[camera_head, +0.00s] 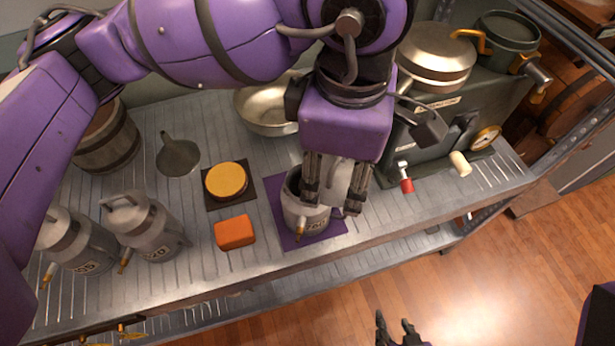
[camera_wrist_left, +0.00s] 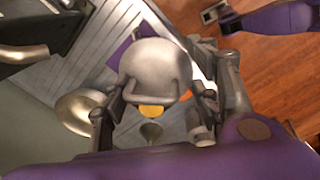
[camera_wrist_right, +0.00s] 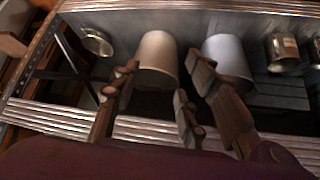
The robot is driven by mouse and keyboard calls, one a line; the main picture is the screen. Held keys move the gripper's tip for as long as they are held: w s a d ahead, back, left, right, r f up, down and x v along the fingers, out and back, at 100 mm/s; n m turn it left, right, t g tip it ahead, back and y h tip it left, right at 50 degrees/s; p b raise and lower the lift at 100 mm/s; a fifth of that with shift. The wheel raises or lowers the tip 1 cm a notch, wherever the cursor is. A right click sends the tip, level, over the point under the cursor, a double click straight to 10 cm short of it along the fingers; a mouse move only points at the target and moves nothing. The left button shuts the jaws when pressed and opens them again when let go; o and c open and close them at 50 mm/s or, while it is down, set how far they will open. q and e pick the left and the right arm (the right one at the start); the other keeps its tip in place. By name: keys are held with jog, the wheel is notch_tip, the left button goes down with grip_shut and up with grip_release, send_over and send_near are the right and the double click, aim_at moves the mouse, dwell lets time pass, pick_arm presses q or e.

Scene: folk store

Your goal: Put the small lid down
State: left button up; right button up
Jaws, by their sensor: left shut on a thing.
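My left gripper (camera_head: 333,200) is shut on a small grey metal lid (camera_head: 339,178) with a loop handle. In the left wrist view the domed lid (camera_wrist_left: 155,62) sits between the fingers. In the head view it is over or just beside an open grey can (camera_head: 300,217) on a purple mat (camera_head: 325,227); I cannot tell whether they touch. The gripper hides part of both. My right gripper (camera_head: 396,328) is open and empty, low in front of the shelf; its fingers also show apart in the right wrist view (camera_wrist_right: 162,85).
A yellow disc on a dark mat (camera_head: 213,202) and an orange block (camera_head: 235,232) lie left of the can. Two lidded cans (camera_head: 148,228) stand further left. A funnel (camera_head: 178,156), metal bowl (camera_head: 262,110) and dark machine (camera_head: 440,135) are behind. Bare shelf lies at front left.

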aim_at(340, 203)
pick_arm(q)
jog(key=n, duration=0.2)
jog(key=s+n, duration=0.1)
jog(key=shift+s+d+f+n, duration=0.15)
jog(key=shift+d+n, duration=0.25)
jog(key=n, duration=0.2)
jog(key=s+n, duration=0.1)
jog(key=shift+d+n+b, duration=0.2)
jog(key=shift+n+b, duration=0.15)
jog(key=shift+n, duration=0.05)
jog(key=n, duration=0.4)
jog(key=s+n, duration=0.1)
jog(key=n, duration=0.3)
jog(key=s+n, duration=0.1)
jog(key=n, duration=0.3)
jog(key=shift+a+f, duration=0.3)
jog(key=shift+a, duration=0.05)
jog(key=n, duration=0.4)
jog(key=shift+a+g, duration=0.2)
jog(key=shift+g, duration=0.1)
jog(key=shift+n, duration=1.4)
